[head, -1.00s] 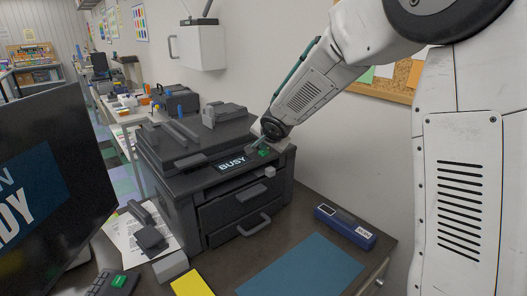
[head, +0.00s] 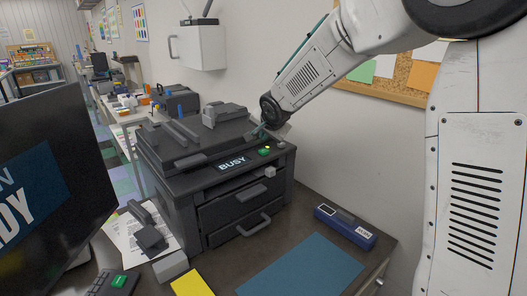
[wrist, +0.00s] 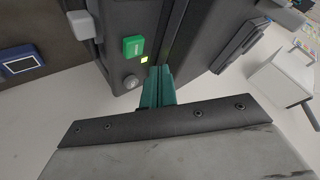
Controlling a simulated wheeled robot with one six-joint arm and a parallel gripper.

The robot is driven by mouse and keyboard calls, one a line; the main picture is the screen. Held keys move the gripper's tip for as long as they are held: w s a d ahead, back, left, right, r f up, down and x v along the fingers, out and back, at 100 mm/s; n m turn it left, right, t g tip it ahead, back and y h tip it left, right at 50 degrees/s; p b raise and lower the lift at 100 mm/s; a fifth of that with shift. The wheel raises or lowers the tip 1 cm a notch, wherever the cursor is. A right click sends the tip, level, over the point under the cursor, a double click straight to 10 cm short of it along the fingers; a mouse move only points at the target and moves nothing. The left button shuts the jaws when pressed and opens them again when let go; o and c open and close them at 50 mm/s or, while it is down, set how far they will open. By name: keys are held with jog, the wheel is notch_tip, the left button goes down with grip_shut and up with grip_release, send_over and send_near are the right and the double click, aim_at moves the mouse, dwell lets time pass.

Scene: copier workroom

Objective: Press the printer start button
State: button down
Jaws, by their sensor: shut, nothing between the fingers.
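The dark grey printer (head: 178,190) stands on the counter, its display (head: 232,163) reading BUSY. A green button (head: 264,152) sits on its front top panel, right of the display. In the wrist view the green button (wrist: 134,46) is up and left of the fingertips, beside a small lit yellow light (wrist: 144,59). My gripper (head: 256,135) is over the printer's top right part, behind the button and apart from it. In the wrist view the teal fingers of my gripper (wrist: 159,72) are shut together and empty.
A round grey knob (wrist: 131,81) is near the button. A monitor (head: 50,180) stands at left. A blue device (head: 345,227), a blue mat (head: 302,267) and a yellow pad (head: 193,283) lie on the counter in front. The wall is close behind the printer.

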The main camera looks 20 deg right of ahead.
aim_at(264, 152)
jog(key=shift+r, duration=1.5)
jog(key=s+d+f+n+g, duration=0.1)
jog(key=s+f+n+g, duration=0.15)
jog(key=s, duration=0.45)
jog(key=s+d+f+n+g, duration=0.1)
jog(key=s+f+n+g, duration=0.15)
jog(key=s, duration=0.45)
jog(key=s+r+n+g, duration=0.1)
jog(key=s+r+n, duration=0.1)
jog(key=s, duration=1.4)
jog(key=s+d+r+n+g, duration=0.1)
jog(key=s+r+n, duration=0.1)
jog(key=s, duration=1.3)
jog(key=shift+s+g, duration=0.4)
